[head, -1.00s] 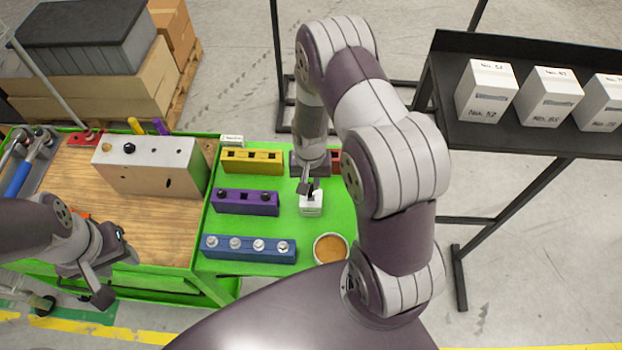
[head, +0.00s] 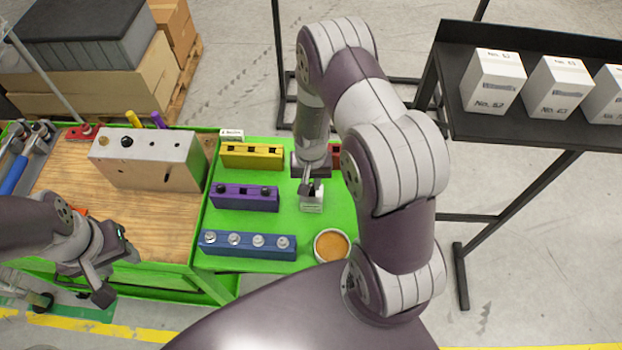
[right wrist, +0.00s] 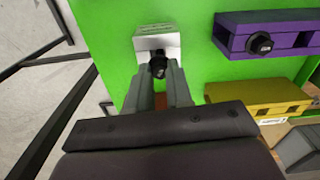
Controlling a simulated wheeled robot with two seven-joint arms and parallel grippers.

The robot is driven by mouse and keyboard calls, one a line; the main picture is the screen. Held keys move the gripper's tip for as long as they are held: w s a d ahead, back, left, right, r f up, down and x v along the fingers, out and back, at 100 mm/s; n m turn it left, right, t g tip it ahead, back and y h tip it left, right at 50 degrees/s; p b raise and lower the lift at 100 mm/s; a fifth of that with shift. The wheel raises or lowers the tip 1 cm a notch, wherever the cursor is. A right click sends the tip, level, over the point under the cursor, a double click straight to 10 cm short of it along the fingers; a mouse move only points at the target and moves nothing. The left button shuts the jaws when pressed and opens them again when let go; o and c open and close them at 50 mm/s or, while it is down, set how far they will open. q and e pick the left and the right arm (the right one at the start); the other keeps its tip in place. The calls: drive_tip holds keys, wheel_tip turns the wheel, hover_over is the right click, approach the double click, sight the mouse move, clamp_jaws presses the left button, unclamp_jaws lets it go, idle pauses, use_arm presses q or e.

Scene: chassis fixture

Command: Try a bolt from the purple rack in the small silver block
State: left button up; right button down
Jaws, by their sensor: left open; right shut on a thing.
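The small silver block (head: 312,205) stands on the green table surface, right of the purple rack (head: 245,199). My right gripper (head: 311,187) is directly over the block, pointing down. In the right wrist view it is shut on a black bolt (right wrist: 158,67), whose head shows between the fingertips (right wrist: 160,78). The bolt overlaps the near part of the silver block (right wrist: 155,42); I cannot tell whether its tip is in a hole. My left gripper (head: 110,268) is open and empty at the left.
A yellow rack (head: 252,156) lies behind the purple one and a blue rack (head: 248,246) with several silver bolts in front. A round orange-filled dish (head: 331,245) is near the front. A large silver block (head: 150,160) stands on the wooden board at left.

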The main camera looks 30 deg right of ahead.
drive_tip(key=shift+f+b, duration=0.8)
drive_tip(key=shift+f, duration=0.4)
drive_tip(key=c, duration=0.9)
unclamp_jaws()
drive_tip(key=shift+c, duration=0.2)
wheel_tip(320, 180, up, 6)
drive_tip(key=p, duration=0.5)
drive_tip(key=shift+r, duration=0.15)
